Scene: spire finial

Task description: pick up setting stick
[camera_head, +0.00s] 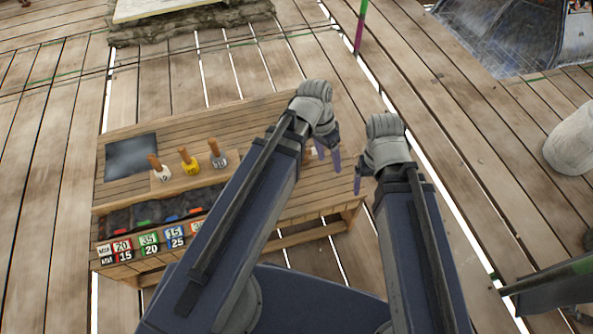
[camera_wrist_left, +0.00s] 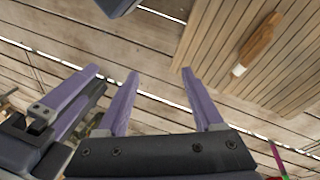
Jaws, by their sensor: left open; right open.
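A short wooden stick with a pale tip (camera_wrist_left: 257,43), which looks like the setting stick, lies on the slatted bench top in the left wrist view. In the head view, only a small brown and white bit (camera_head: 310,152) shows beside my left gripper, mostly hidden by it. My left gripper (camera_head: 328,158) is open and empty over the right end of the bench. In the left wrist view its fingers (camera_wrist_left: 158,72) are apart, with the stick off to their right. My right gripper (camera_head: 359,182) is open, just right of the bench's edge, its fingers partly hidden.
The wooden bench (camera_head: 120,205) holds a dark square plate (camera_head: 131,156) and three wooden-handled pieces with white (camera_head: 162,174), yellow (camera_head: 190,167) and grey (camera_head: 219,160) heads. Numbered labels (camera_head: 150,238) line its front. A pale round object (camera_head: 572,140) stands far right on the plank floor.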

